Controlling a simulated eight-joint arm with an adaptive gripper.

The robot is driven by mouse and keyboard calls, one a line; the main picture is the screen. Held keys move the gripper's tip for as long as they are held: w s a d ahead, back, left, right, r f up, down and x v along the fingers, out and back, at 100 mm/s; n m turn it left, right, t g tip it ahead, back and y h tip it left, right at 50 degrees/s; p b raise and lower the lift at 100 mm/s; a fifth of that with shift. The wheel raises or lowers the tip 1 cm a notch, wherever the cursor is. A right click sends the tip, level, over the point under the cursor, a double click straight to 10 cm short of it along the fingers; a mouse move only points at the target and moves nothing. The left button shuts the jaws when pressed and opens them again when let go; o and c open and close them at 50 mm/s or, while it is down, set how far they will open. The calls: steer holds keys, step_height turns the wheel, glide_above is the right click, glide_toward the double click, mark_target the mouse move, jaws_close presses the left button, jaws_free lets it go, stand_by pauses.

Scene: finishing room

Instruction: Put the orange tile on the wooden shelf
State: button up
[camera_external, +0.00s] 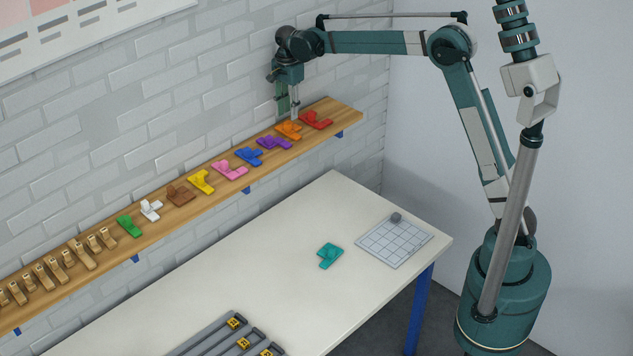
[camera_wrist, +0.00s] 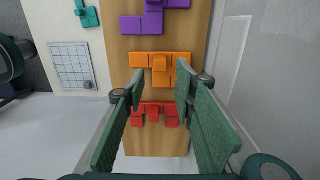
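The orange tile (camera_external: 290,131) lies on the wooden shelf (camera_external: 345,112), between the purple and red tiles. In the wrist view the orange tile (camera_wrist: 160,70) has a raised knob in its middle and lies on the shelf (camera_wrist: 115,60). My gripper (camera_external: 288,112) points down just above the shelf at the orange tile. In the wrist view my gripper (camera_wrist: 160,85) has its green fingers spread apart, with the orange tile just beyond the tips. Nothing is held between the fingers.
The red tile (camera_external: 316,120) and purple tile (camera_external: 273,143) flank the orange one closely. More coloured tiles and wooden pieces (camera_external: 58,270) line the shelf. Below, the white table (camera_external: 270,265) holds a teal tile (camera_external: 329,255) and a grid board (camera_external: 395,243). The wall is directly behind the shelf.

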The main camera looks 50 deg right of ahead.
step_height(320, 180, up, 6)
stand_by(0.4)
stand_by(0.3)
steer(key=shift+s+r, duration=0.1)
stand_by(0.3)
steer(key=s+d+r+n+t, duration=0.25)
steer(key=s+n, duration=0.25)
steer(key=s, duration=0.8)
steer(key=s+d+r+n+t, duration=0.1)
steer(key=s+d+r+n, duration=0.25)
steer(key=s, duration=1.05)
steer(key=s+d+f+n+t, duration=0.1)
steer(key=s+f+n, duration=0.4)
steer(key=s, duration=0.7)
steer(key=s+d+f+n+t, duration=0.1)
steer(key=s+f+n+t, duration=0.1)
steer(key=s+f+n, duration=0.2)
steer(key=s+f, duration=0.3)
steer(key=s, duration=0.5)
steer(key=shift+s+d+n+t, duration=0.3)
steer(key=shift+s+n+t, duration=0.05)
